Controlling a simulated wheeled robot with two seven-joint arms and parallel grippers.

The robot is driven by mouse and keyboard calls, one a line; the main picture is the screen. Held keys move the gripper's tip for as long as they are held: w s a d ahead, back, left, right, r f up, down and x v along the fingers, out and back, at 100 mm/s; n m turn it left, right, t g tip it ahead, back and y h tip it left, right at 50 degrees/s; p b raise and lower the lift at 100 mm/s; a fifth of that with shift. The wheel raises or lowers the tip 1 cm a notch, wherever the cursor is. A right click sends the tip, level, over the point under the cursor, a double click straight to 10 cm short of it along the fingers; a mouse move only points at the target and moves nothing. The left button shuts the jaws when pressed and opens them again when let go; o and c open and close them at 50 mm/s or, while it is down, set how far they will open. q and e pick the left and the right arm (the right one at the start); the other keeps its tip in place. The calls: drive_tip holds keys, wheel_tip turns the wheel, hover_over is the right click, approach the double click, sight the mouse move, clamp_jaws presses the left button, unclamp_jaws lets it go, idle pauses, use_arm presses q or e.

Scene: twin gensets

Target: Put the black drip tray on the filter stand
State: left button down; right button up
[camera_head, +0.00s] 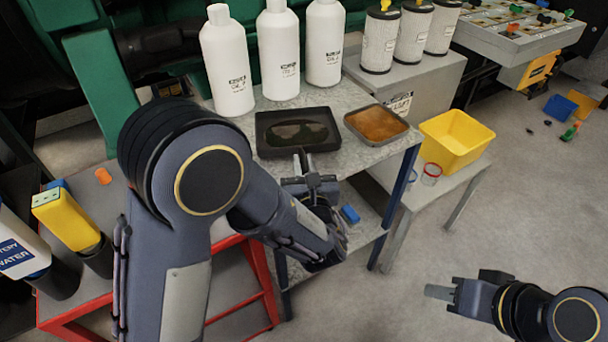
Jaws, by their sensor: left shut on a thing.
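The black drip tray (264,143) lies on the grey speckled table, with dark liquid visible inside. My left gripper (301,160) is at the tray's front edge, shut on its rim. The tray looks level and appears to rest on the table; any small gap beneath is not visible. The filter stand (435,84), a grey box, stands right of and behind the tray, with several white filters on its top. My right gripper (438,292) is at the lower right, away from everything; whether its fingers are apart is unclear.
A brown-filled tray (378,124) sits right beside the black tray. Three white bottles (279,55) stand behind it. A yellow bin (455,142) stands on a lower bench at right. A red-framed stand (262,290) is at lower left. The floor at right is mostly clear.

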use_arm(q)
drive_tip(key=shift+w+f, duration=0.2)
drive_tip(key=shift+f, duration=1.55)
drive_tip(key=shift+f+b, duration=0.1)
drive_tip(key=shift+b, duration=0.3)
drive_tip(key=c, duration=1.8)
unclamp_jaws()
drive_tip(key=shift+f, duration=0.1)
drive_tip(key=o, duration=0.4)
drive_tip(key=shift+r, duration=0.25)
drive_tip(key=v, duration=1.2)
drive_tip(key=shift+d, duration=0.1)
